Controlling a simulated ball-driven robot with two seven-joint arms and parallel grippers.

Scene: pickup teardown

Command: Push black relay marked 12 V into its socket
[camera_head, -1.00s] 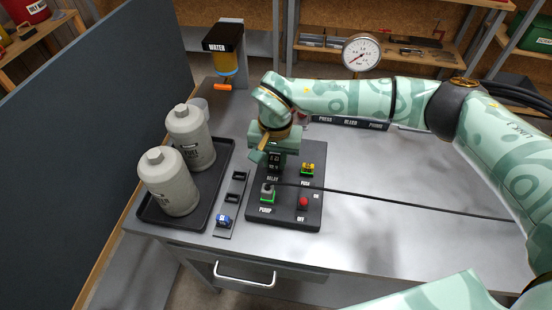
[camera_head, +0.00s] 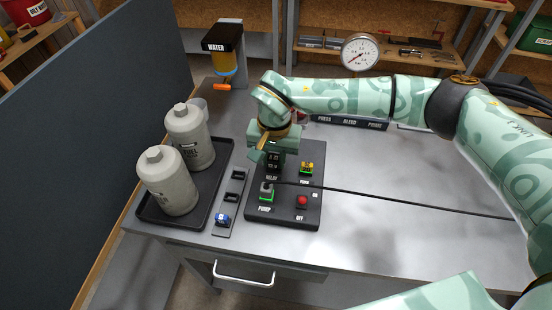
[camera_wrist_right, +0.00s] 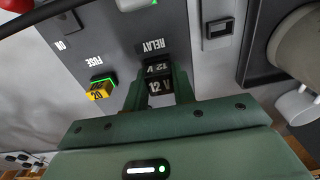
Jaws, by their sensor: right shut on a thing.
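The black relay (camera_head: 273,162) with white 12 V marking is between the fingers of my right gripper (camera_head: 273,155), at the back left of the dark panel (camera_head: 290,212). In the right wrist view the relay (camera_wrist_right: 158,82) shows its 12 V print on two faces, and my right gripper (camera_wrist_right: 158,90) is shut on it. The relay is right behind the RELAY label. Its socket is hidden under it, so I cannot tell how deep it sits. My left gripper is not in view.
The panel also bears a yellow fuse (camera_head: 306,168), a grey pump switch (camera_head: 267,189) and a red button (camera_head: 302,201). A black cable (camera_head: 400,201) crosses above the panel. A strip (camera_head: 232,202) and a tray (camera_head: 222,160) with two grey bottles lie left.

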